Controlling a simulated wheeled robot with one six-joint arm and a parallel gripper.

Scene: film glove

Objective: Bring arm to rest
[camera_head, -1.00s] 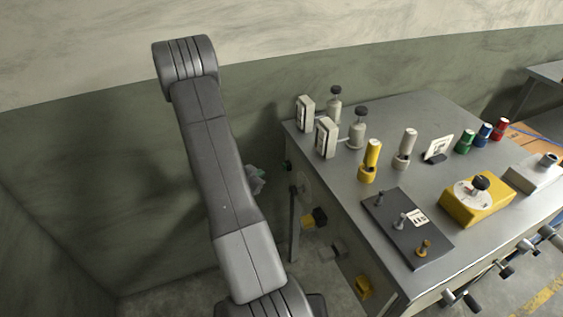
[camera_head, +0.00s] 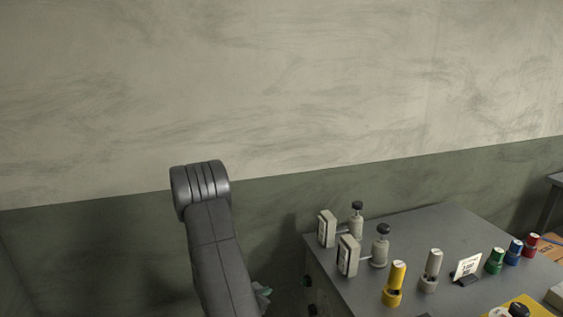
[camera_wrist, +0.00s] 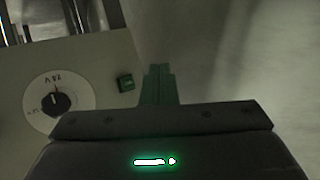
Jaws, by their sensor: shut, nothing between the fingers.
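My arm (camera_head: 215,255) stands raised to the left of the grey bench in the head view, with its bent joint near the wall.
The grey bench (camera_head: 430,222) carries two grey fixtures with black knobs (camera_head: 380,246), a yellow cylinder (camera_head: 395,283), a grey cylinder (camera_head: 431,270), a small sign (camera_head: 467,267), and green, blue and red pieces (camera_head: 514,252). A bare wall (camera_head: 280,80) stands behind.

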